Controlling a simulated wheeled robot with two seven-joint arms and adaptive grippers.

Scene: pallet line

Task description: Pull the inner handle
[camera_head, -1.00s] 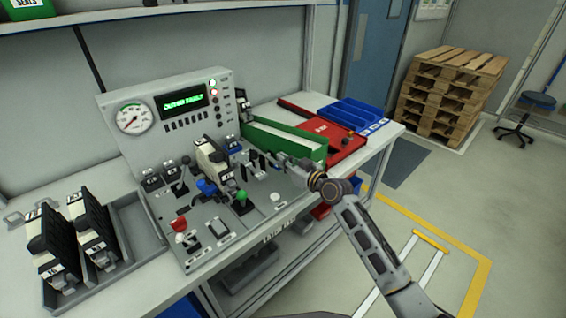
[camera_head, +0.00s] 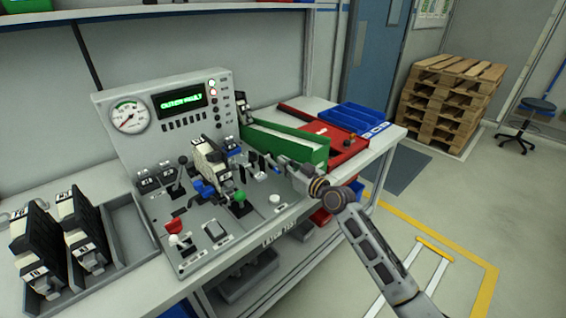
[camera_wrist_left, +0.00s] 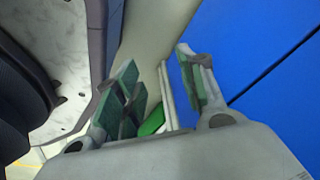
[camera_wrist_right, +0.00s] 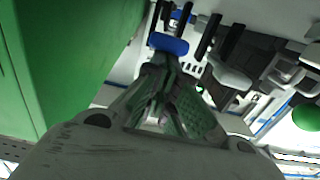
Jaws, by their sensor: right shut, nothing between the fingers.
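The grey control panel (camera_head: 150,215) carries several levers and knobs; I cannot tell which one is the inner handle. My right gripper (camera_head: 262,163) is over the panel's right side, beside the green bin. In the right wrist view my right gripper (camera_wrist_right: 168,68) is shut and empty. A blue grip (camera_wrist_right: 168,44) shows just beyond its fingertips, near several black posts (camera_wrist_right: 208,36); whether they touch is unclear. My left gripper (camera_wrist_left: 158,85) is open and empty in the left wrist view, in front of a blue surface, and is out of the head view.
A green bin (camera_head: 290,146) stands close beside my right gripper, with a red tray (camera_head: 342,150) and blue bins (camera_head: 352,118) to its right. A white-and-black unit (camera_head: 208,160) stands mid-panel. A grey tray (camera_head: 127,240) with similar units is at left.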

